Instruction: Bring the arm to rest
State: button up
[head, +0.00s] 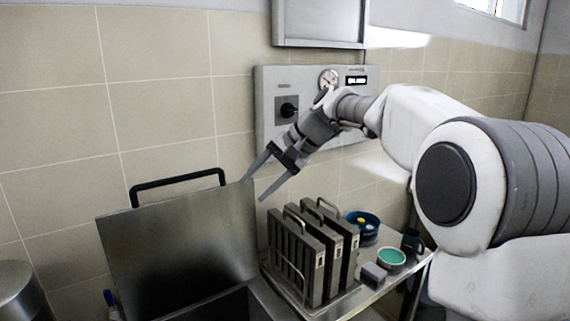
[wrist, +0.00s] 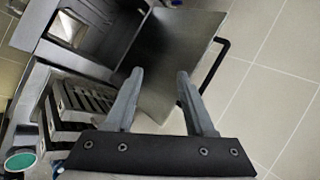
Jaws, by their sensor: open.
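My gripper (head: 257,180) is open and empty, with its two fingers apart. In the head view it hangs in the air at the upper right corner of a raised metal lid (head: 180,250) with a black handle (head: 178,186). In the wrist view my gripper (wrist: 157,78) points toward the lid (wrist: 165,55), and nothing sits between the fingers. I cannot tell whether a finger touches the lid. My arm reaches in from the right.
A rack of upright metal plates (head: 310,250) stands on a steel side table (head: 350,302), below and right of my gripper. A green-topped cup (head: 391,257), a blue bowl (head: 364,230), a grey block (head: 373,274) and a dark mug (head: 412,242) stand beside it. A control panel (head: 285,88) is on the wall behind.

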jog(key=s+d+f+n+t+h, duration=0.1)
jog(key=s+d+f+h, duration=0.1)
jog(key=s+d, duration=0.4)
jog(key=s+d+f+n+t+h+b, duration=0.1)
jog(key=s+d+f+h, duration=0.2)
jog(key=s, duration=1.2)
jog(key=s+d+f+n+t+h+b, duration=0.1)
jog(key=s+d+f+h, duration=0.2)
jog(key=s+d+f, duration=0.3)
jog(key=shift+s+d+f+n, duration=0.2)
jog(key=shift+s+d+n, duration=0.2)
jog(key=shift+s+d, duration=1.85)
jog(key=shift+w+d, duration=0.1)
jog(key=shift+w, duration=0.05)
